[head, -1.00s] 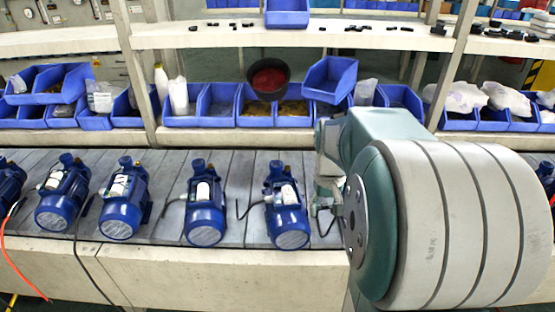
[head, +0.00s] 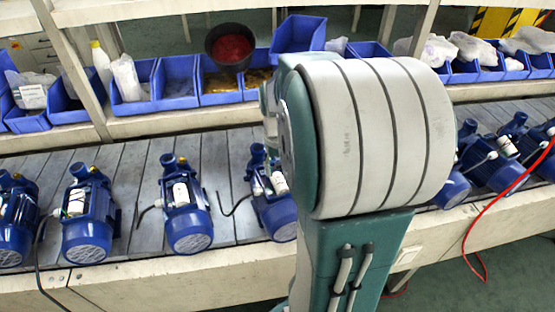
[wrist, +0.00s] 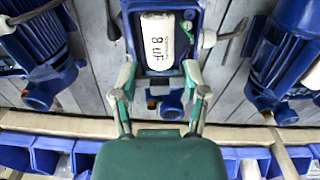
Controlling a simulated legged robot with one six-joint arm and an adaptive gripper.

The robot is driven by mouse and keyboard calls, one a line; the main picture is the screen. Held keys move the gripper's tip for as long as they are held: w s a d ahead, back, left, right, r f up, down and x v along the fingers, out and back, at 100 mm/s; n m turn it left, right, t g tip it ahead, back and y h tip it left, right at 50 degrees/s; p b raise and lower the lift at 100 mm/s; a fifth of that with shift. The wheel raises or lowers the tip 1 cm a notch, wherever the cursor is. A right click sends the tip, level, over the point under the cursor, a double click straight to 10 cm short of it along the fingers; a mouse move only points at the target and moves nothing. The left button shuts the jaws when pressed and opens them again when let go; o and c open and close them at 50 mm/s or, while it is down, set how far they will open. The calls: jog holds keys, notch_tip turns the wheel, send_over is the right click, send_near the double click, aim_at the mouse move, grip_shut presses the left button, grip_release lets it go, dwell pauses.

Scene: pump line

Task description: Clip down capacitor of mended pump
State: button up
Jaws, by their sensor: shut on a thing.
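In the wrist view a white capacitor (wrist: 158,40) marked 8 uF lies in the open blue box on top of a pump (wrist: 196,14). Exactly where the fingertips touch, against capacitor or box wall, is hard to see. In the head view the blue pump (head: 268,205) beside my arm is partly covered, with its white capacitor (head: 280,183) showing. My gripper is hidden there behind my arm. The clip cannot be made out.
Other blue pumps (head: 187,215) stand in a row along the grey slatted line, on both sides. Blue bins (head: 178,83) and a black bucket with red contents (head: 231,46) are on the shelf behind. A red cable (head: 490,205) hangs at the right.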

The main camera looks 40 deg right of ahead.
aim_at(280, 180)
jog(key=shift+d+f, duration=0.1)
jog(key=shift+f, duration=1.9)
jog(key=shift+s, duration=0.1)
jog(key=shift+s+f, duration=0.1)
jog(key=shift+f, duration=0.2)
dwell(0.5)
jog(key=shift+r, duration=0.25)
dwell(0.6)
jog(key=o, duration=0.4)
jog(key=o, duration=0.4)
dwell(0.4)
